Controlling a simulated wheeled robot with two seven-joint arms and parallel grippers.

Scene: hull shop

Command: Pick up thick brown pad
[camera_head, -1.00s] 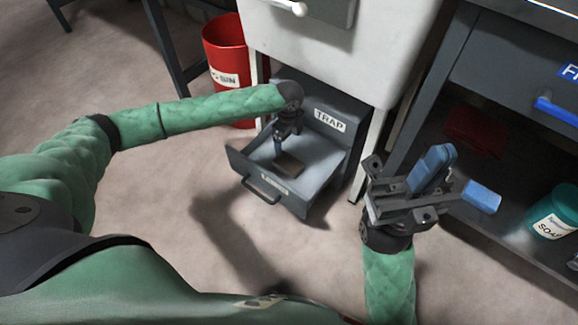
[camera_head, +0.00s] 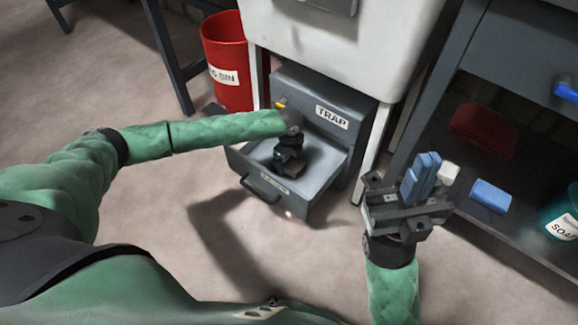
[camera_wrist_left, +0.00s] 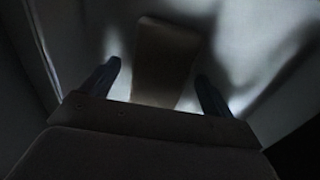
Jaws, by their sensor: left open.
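The thick brown pad (camera_wrist_left: 165,60) lies on the light floor of the open drawer, seen in the left wrist view. It sits ahead of and between the two fingers of my left gripper (camera_wrist_left: 160,85), which is open and empty. In the head view my left gripper (camera_head: 288,165) reaches down into the drawer (camera_head: 305,200) and hides the pad. I cannot tell how much height is left between fingertips and pad. My right gripper (camera_head: 420,185) is at the right, with blue fingers pointing up and close together; whether they are shut is unclear.
A red bin (camera_head: 227,65) stands to the left. A shelf at the right holds a blue block (camera_head: 491,196), a red item (camera_head: 482,130) and a teal tub (camera_head: 560,215).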

